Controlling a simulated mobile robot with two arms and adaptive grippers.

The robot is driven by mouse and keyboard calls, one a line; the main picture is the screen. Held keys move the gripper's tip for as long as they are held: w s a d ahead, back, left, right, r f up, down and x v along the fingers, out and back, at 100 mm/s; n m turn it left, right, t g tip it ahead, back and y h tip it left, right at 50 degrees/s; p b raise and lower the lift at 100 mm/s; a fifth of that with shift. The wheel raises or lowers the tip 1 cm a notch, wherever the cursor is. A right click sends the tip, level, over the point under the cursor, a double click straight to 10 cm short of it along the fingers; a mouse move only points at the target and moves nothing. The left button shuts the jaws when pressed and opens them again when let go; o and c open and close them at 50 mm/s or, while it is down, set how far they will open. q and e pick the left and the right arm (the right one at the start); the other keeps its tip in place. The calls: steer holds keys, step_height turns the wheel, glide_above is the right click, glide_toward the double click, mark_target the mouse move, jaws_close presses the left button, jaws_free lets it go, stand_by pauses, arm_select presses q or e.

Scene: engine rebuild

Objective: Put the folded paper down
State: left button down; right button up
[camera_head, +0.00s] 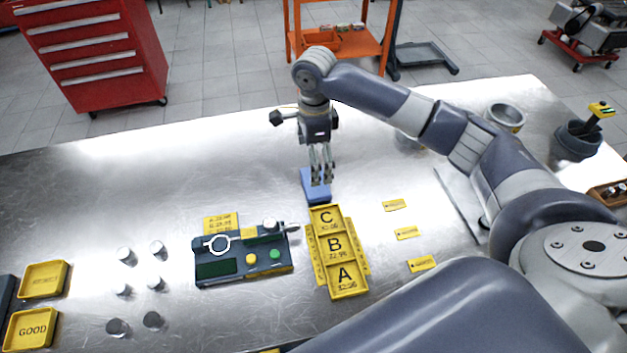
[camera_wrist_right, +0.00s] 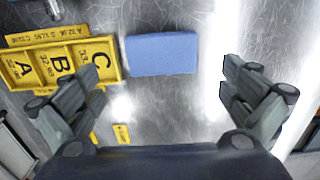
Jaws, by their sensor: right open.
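The folded paper (camera_head: 312,195) is a flat blue rectangle lying on the metal bench, just behind the yellow A-B-C tray (camera_head: 347,291). It also shows whole in the right wrist view (camera_wrist_right: 162,54), flat and clear of both fingers. My right gripper (camera_head: 321,181) points down over the paper and covers part of it in the head view. Its fingers are apart in the wrist view (camera_wrist_right: 160,82), with nothing held between them. My left gripper is not in view.
A dark gauge box (camera_head: 243,268) with buttons sits left of the tray, with several small metal cylinders (camera_head: 157,247) beyond it. Yellow labels (camera_head: 407,233) lie to the right. Yellow bins (camera_head: 31,329) stand far left. The back left bench is clear.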

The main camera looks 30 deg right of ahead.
step_height(320, 180, down, 2)
steer(key=shift+d+f+p, duration=0.1)
steer(key=shift+f+p, duration=0.4)
steer(key=shift+f, duration=0.15)
step_height(320, 180, down, 4)
steer(key=shift+w+f+p, duration=0.15)
steer(key=shift+p, duration=0.4)
steer(key=shift+c, duration=0.6)
steer(key=c, duration=0.6)
steer(key=shift+c, duration=0.2)
